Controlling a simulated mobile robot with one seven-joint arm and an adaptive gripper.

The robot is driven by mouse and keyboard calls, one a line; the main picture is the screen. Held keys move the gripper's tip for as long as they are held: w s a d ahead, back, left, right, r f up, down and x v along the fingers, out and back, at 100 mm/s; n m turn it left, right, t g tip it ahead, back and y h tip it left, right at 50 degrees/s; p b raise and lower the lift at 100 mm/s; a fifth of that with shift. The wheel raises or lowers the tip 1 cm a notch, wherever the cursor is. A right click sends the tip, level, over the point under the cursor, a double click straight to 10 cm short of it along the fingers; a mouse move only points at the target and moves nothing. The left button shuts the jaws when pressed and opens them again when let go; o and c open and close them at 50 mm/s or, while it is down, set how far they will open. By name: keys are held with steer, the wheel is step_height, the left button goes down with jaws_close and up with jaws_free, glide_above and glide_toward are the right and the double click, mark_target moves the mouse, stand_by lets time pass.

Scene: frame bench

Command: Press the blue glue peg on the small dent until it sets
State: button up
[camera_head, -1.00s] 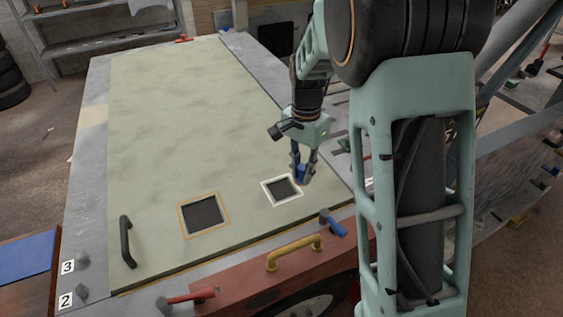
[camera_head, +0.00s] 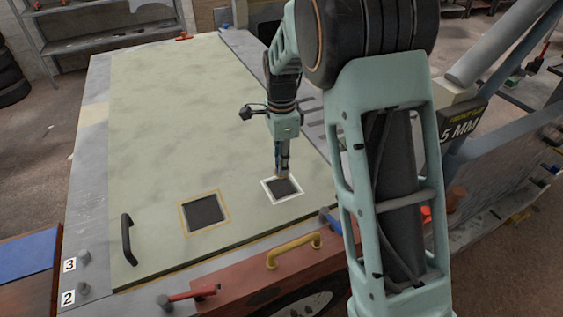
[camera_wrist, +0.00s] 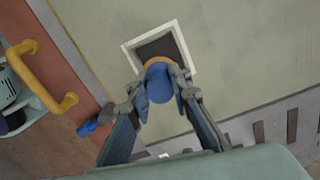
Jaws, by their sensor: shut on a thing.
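The blue glue peg (camera_wrist: 160,88) is held between the fingertips of my gripper (camera_wrist: 157,86) in the wrist view. Its far end has an orange-tan rim. The peg overlaps the near edge of a dark square with a white frame (camera_wrist: 133,58). In the head view my gripper (camera_head: 283,170) is at the far edge of that white-framed square (camera_head: 284,188); the peg is mostly hidden there. I cannot tell whether the peg touches the panel. A larger dark square with a tan frame (camera_head: 205,211) lies to the left. No dent shape is clear inside either square.
The pale green panel (camera_head: 170,120) has a black handle (camera_head: 127,240) at its left. The panel's left and middle are clear.

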mark_target(282, 189)
steer(key=shift+f+b, duration=1.95)
steer(key=shift+f, duration=1.15)
steer(key=shift+f, duration=0.4)
steer(key=o, duration=1.1)
steer(key=shift+c, duration=0.2)
steer(key=shift+r, duration=0.1)
